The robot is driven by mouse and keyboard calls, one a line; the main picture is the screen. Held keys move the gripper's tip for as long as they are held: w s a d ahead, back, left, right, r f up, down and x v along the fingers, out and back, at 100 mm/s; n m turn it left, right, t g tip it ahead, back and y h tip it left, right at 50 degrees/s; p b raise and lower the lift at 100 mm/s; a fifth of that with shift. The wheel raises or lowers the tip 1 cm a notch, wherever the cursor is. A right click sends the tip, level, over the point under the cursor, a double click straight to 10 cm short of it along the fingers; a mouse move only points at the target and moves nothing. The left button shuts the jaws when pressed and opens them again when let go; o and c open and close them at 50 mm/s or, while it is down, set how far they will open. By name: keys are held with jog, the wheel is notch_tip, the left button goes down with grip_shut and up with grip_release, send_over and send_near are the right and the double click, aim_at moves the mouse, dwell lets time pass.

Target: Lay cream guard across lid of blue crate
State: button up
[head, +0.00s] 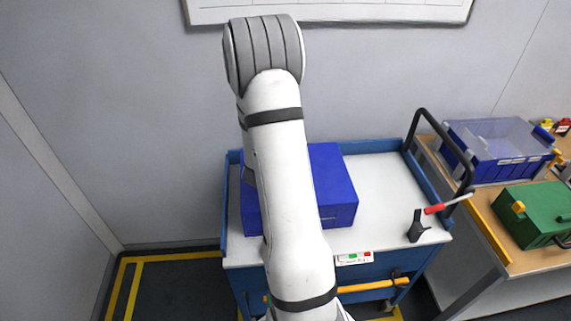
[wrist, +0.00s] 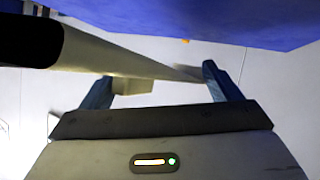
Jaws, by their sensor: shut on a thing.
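The blue crate (head: 335,172) stands on the white top of a blue cart, with a flat blue top. My arm crosses in front of its left part and hides some of it. My gripper is hidden in the head view. In the wrist view, my gripper (wrist: 158,88) is shut on the cream guard (wrist: 125,62), a long pale piece running between the two blue-grey fingers. A blue surface of the crate (wrist: 230,18) fills the top of the wrist view, beyond the guard. I cannot tell whether guard and crate touch.
The cart's white top (head: 385,190) is clear right of the crate, except for a black holder (head: 416,228) with a red-handled tool (head: 435,208). A bench at right bears a clear-and-blue bin (head: 495,150) and green case (head: 535,213). A dark cylinder (wrist: 30,42) shows close up.

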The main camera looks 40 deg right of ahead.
notch_tip(320, 180, down, 4)
jog(key=shift+r, duration=0.15)
jog(key=shift+a, duration=0.1)
jog(key=shift+f+b, duration=0.35)
jog(key=shift+f, duration=0.1)
jog(key=shift+s+f, duration=0.1)
jog(key=shift+f, duration=0.1)
